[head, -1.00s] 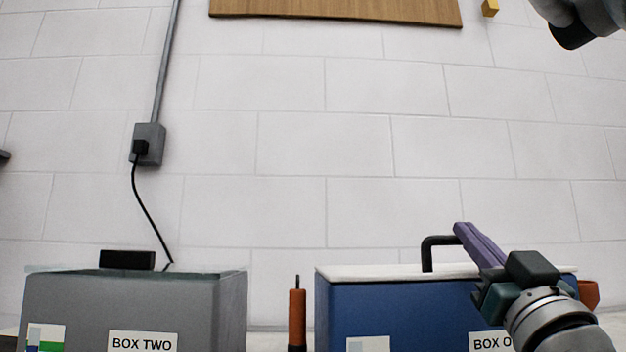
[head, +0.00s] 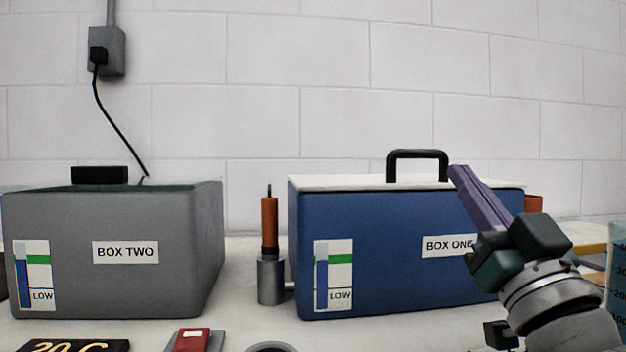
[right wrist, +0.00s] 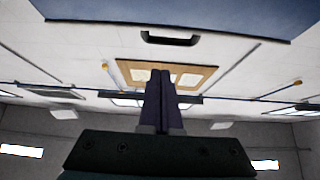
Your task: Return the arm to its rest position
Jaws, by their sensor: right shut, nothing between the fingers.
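My right gripper (head: 462,178) is in front of the right part of the blue box labelled BOX ONE (head: 390,270), its purple fingers pointing up and to the left. The fingers are together and empty. In the head view their tips overlap the right end of the white lid (head: 350,182), just right of the black handle (head: 417,154); I cannot tell whether they touch. My left gripper is not in view.
A grey box labelled BOX TWO (head: 110,255) stands at the left. An orange-handled tool in a metal holder (head: 270,275) stands between the boxes. A red switch (head: 192,340) and a black 20 C display (head: 75,346) are at the front. A graduated blue container (head: 616,265) is at the right edge.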

